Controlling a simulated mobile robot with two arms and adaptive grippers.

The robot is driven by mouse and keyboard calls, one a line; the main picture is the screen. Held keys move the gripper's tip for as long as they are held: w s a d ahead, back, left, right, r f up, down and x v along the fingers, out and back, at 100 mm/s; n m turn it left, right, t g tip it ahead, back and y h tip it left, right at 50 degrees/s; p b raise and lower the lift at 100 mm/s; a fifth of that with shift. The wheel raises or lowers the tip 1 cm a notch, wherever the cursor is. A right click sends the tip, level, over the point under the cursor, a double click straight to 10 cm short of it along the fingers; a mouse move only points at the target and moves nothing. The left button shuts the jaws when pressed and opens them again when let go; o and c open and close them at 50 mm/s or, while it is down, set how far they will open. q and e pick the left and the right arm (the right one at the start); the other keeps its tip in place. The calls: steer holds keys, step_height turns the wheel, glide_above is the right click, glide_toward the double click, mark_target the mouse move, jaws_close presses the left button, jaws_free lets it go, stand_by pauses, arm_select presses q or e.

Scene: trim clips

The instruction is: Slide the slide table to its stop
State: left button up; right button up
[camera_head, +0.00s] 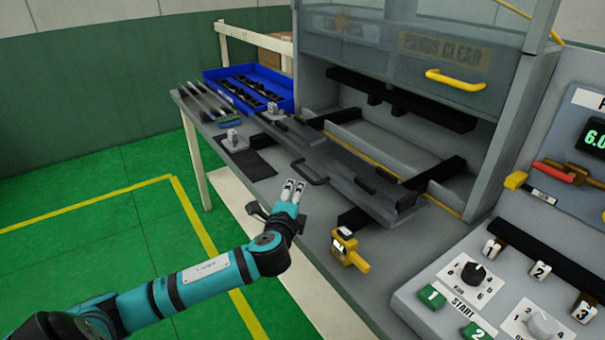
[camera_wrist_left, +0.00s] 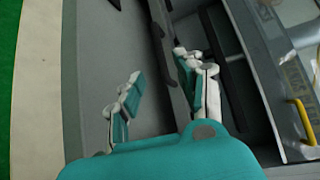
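The slide table (camera_head: 345,172) is a long dark grey plate lying at the front of the machine's opening, partly out over the bench. A black bar handle (camera_head: 309,173) stands on its front edge. My left gripper (camera_head: 292,190) is just in front of this handle, above the bench. In the left wrist view its two fingers (camera_wrist_left: 160,88) are spread apart with nothing visible between them. The slide table's edge and a dark bar lie beyond the fingers there. My right gripper is in neither view.
A yellow clamp-like lever (camera_head: 347,250) stands on the bench right of the gripper. A blue bin (camera_head: 222,77) with black parts is at the back left. The control panel (camera_head: 430,270) is at the right. The guard with a yellow handle (camera_head: 455,80) is raised above the opening.

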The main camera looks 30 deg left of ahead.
mark_target(302, 175)
arm_select(q)
steer(key=x, duration=1.2)
steer(key=shift+w+a, duration=0.1)
steer(key=shift+w, duration=0.1)
steer(key=shift+f, duration=0.1)
jaws_close()
steer(key=shift+f, duration=0.1)
